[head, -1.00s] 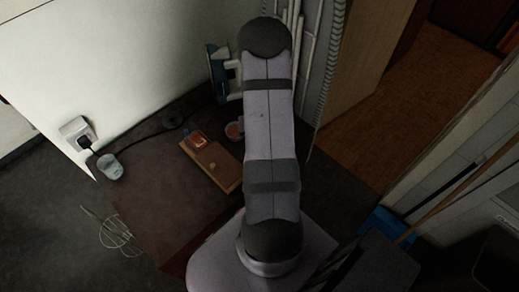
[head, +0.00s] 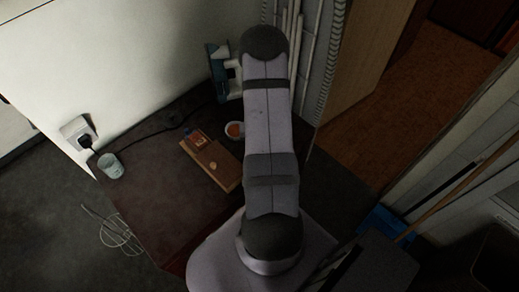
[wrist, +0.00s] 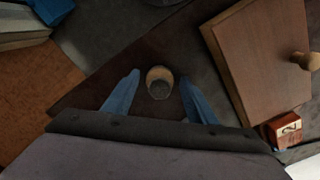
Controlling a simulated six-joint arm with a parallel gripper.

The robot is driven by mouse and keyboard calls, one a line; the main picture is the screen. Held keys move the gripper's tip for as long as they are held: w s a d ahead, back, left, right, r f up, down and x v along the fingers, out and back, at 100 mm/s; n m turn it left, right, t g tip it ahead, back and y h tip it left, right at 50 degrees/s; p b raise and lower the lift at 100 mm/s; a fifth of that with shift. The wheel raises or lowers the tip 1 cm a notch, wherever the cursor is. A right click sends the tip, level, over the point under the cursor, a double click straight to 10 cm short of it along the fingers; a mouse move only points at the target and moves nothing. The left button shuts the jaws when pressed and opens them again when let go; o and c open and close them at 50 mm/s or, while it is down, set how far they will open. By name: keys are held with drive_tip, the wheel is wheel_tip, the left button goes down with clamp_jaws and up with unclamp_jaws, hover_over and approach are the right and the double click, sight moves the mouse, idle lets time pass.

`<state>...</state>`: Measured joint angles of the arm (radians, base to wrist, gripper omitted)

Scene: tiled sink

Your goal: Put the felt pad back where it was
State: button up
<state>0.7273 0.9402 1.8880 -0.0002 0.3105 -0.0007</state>
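My gripper (wrist: 159,98) is open in the wrist view, with its two blue fingers apart. A small round piece (wrist: 159,82) with tan sides and a grey top shows in the gap between the fingers, touching neither as far as I can see. I cannot tell whether it is the felt pad, and no other thing in view is clearly a felt pad. In the head view my arm hides the gripper and that round piece.
A glass cup (head: 110,166) stands at the dark worktop's left edge. A blue and white iron-like object (head: 222,75) stands at the back.

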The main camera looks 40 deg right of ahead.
wheel_tip(320, 180, up, 12)
drive_tip(key=b, duration=0.2)
drive_tip(key=shift+r, duration=0.2)
idle(0.6)
drive_tip(key=a+r+n, duration=0.4)
drive_tip(key=a+r, duration=0.1)
drive_tip(key=a, duration=0.8)
drive_tip(key=s+a+r+n, duration=0.1)
drive_tip(key=s+a+n, duration=0.1)
drive_tip(key=a, duration=0.4)
drive_tip(key=s+a+r+n, duration=0.1)
drive_tip(key=s+a+n, duration=0.1)
drive_tip(key=s+a, duration=0.3)
drive_tip(key=shift+a+r, duration=0.3)
drive_tip(key=shift+a, duration=0.6)
drive_tip(key=shift+r, duration=0.1)
